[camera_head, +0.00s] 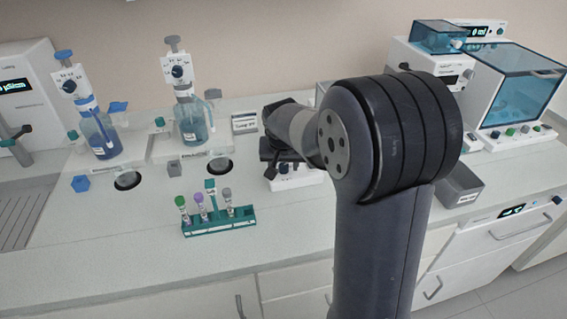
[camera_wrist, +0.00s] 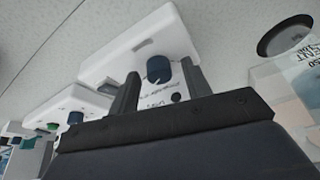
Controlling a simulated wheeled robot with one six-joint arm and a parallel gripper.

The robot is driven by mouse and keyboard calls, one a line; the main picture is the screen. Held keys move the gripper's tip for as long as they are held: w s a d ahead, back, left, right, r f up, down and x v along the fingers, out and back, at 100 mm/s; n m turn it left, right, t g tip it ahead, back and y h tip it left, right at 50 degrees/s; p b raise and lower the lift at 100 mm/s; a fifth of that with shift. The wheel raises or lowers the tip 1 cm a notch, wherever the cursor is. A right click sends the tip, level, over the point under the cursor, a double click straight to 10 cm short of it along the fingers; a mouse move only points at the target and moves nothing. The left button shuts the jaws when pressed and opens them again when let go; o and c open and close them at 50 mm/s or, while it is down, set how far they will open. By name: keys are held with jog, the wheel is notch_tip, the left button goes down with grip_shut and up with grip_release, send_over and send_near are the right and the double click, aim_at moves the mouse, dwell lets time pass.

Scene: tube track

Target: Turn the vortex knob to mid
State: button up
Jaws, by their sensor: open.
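The white device under my gripper (camera_head: 281,150), which I take to be the vortex mixer (camera_head: 297,180), stands on the bench in the middle of the head view. My arm and gripper hide most of it there. In the wrist view the device's white body (camera_wrist: 128,55) is at upper centre, and a dark blue round knob (camera_wrist: 158,69) faces me. The two fingers of my gripper (camera_wrist: 160,88) are open, one on each side of the knob, with visible gaps. The knob's pointer and setting cannot be made out.
A green rack with several capped tubes (camera_head: 218,226) stands left of the device. Bottles with dispensers (camera_head: 193,122) are behind it. A grey bin (camera_head: 460,187) is to the right. Another white unit with knobs (camera_wrist: 68,108) lies left in the wrist view.

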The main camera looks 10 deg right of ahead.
jog(key=shift+c, duration=0.3)
jog(key=c, duration=0.9)
